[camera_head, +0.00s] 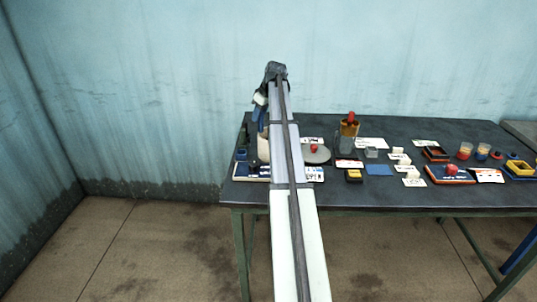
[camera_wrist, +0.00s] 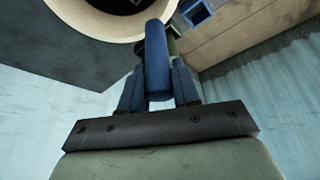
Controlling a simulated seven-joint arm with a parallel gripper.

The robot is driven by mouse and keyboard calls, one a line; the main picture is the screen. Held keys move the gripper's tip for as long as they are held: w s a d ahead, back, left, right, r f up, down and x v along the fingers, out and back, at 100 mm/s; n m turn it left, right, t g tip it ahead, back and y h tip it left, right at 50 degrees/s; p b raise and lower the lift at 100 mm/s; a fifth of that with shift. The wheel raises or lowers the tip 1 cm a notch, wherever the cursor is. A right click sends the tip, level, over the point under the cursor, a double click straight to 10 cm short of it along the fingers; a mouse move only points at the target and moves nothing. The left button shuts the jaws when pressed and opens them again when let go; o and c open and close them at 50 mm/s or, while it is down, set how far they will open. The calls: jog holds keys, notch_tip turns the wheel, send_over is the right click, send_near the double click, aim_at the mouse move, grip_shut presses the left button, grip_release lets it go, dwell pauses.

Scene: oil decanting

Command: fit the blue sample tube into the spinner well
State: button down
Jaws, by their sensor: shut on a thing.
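My gripper (camera_wrist: 158,72) is shut on the blue sample tube (camera_wrist: 157,58), which stands lengthwise between the two blue fingers in the wrist view. The tube's far end overlaps the rim of a cream round vessel (camera_wrist: 107,37) with a dark inside, possibly the spinner. I cannot tell whether the tube touches it, and no well can be made out clearly. In the head view my gripper (camera_head: 258,114) is at the table's left end, above the cream vessel (camera_head: 263,146), which my arm partly hides. The tube cannot be told apart from the blue fingers there.
A small blue square holder (camera_wrist: 198,12) is beside the vessel; a blue block (camera_head: 241,154) shows at the table's left edge. Right of my arm are a grey disc with a red knob (camera_head: 314,148), an amber container (camera_head: 349,128), and several cards and trays. The table's back middle is clear.

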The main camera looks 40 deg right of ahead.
jog(key=shift+s+d+f+n+g+y, duration=0.2)
jog(key=shift+s+d+f+n+y, duration=0.15)
jog(key=shift+f+n, duration=1.1)
jog(key=shift+s+d+f+n+g+y, duration=0.2)
jog(key=shift+s+d+f+n+y, duration=0.4)
jog(key=shift+f, duration=1.4)
jog(key=shift+s+d+f+n+g+y, duration=0.1)
jog(key=shift+s+f+n+g+y, duration=0.1)
jog(key=shift+f+n, duration=1.3)
jog(key=shift+f+m, duration=0.25)
jog(key=shift+f, duration=0.45)
jog(key=c, duration=1.1)
grip_release()
jog(key=shift+f, duration=0.15)
jog(key=shift+s+a, duration=0.1)
jog(key=shift+f, duration=0.1)
jog(key=shift+r, duration=0.4)
jog(key=v, duration=1.2)
jog(key=shift+r, duration=0.35)
